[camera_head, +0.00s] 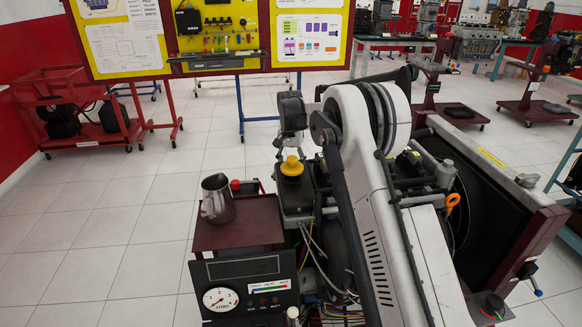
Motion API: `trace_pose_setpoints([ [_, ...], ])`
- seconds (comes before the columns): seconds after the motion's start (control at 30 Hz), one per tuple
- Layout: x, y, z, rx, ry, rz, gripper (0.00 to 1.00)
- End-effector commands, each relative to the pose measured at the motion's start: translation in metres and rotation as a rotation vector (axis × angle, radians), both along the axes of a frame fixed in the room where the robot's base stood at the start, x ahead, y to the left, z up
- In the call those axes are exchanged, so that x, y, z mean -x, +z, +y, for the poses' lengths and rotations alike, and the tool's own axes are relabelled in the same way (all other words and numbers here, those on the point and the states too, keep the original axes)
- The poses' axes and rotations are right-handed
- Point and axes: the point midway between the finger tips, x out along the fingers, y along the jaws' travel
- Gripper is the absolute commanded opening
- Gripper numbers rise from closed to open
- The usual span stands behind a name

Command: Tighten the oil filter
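I cannot make out an oil filter for certain on the engine trainer (492,248). A yellow cap (291,166) sits on a black housing on the trainer's left side. My white arm reaches up across the trainer from the bottom right and hides much of the engine. Its dark grey end, with my gripper (290,146), points down just behind the yellow cap in this view. The fingers are too small and dark to tell their opening, and whether they touch anything is unclear.
A metal jug (216,198) stands on the dark red box (240,224) above a gauge panel (244,288). An orange ring handle (452,201) shows on the trainer's right. A red cart (85,105) and yellow tool boards (216,30) stand behind. The tiled floor (120,240) at left is clear.

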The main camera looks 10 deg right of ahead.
Motion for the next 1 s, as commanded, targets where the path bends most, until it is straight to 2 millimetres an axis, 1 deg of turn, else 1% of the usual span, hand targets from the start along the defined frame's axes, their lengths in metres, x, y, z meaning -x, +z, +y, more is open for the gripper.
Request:
trace_pose_setpoints([
  [0.1, -0.0001, -0.0003, -0.0002, 0.0, -0.105, -0.001, 0.21],
  [0.3, -0.0001, -0.0001, -0.0003, 0.0, -0.262, 0.0, 0.21],
  [0.5, -0.0002, 0.0002, -0.0003, 0.0, -0.374, 0.0, 0.21],
  [0.73, -0.0003, 0.0004, -0.0004, 0.001, -0.445, 0.0, 0.21],
  [1.0, -0.0003, 0.0006, -0.0004, 0.0, -0.465, -0.001, 0.21],
])
